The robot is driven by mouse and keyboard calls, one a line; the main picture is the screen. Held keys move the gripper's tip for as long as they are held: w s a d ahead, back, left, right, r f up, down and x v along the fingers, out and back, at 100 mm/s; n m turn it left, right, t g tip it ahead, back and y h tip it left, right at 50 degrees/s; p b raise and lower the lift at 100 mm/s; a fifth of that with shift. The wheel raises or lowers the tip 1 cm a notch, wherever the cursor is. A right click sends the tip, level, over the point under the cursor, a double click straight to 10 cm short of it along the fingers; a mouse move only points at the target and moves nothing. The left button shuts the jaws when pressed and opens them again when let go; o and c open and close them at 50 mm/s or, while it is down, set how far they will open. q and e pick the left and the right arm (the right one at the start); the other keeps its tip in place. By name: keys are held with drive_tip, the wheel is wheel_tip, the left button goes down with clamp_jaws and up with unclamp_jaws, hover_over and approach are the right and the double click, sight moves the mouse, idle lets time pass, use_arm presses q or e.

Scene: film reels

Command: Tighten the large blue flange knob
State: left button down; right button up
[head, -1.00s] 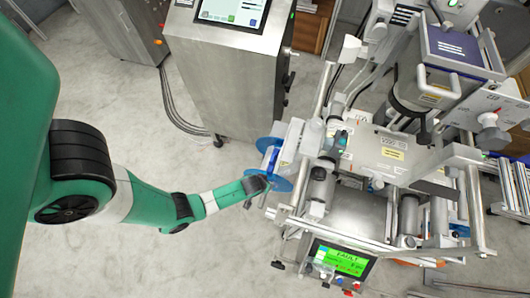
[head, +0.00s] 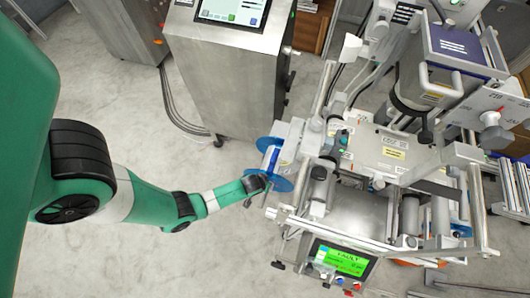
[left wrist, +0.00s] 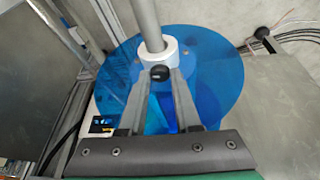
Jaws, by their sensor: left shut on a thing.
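The large blue flange (left wrist: 215,75) is a translucent blue disc around a white collar (left wrist: 157,55) on a grey shaft in the left wrist view. It also shows in the head view (head: 284,182), at the left side of the labelling machine. A small black knob (left wrist: 160,73) sits at the near side of the collar. My left gripper (left wrist: 160,80) has its two fingers on either side of this knob and is shut on it. In the head view my left gripper (head: 256,190) is at the flange's left edge, and the knob cannot be made out there. My right gripper is not in view.
The labelling machine (head: 385,150) with its rollers and frame stands right of the gripper. A steel cabinet (head: 225,75) with a screen stands behind. A green lit screen (head: 340,259) is at the machine's front. The floor below my arm is clear.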

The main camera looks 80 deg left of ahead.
use_arm(q)
drive_tip(key=shift+s+a+r+m+h+p, duration=0.15)
drive_tip(key=shift+m+h+p, duration=0.25)
drive_tip(key=shift+m, duration=0.5)
drive_tip(key=shift+m+t+h+p, duration=0.3)
drive_tip(key=shift+m+t, duration=0.2)
drive_tip(key=shift+m, duration=0.8)
drive_tip(key=c, duration=0.6)
unclamp_jaws()
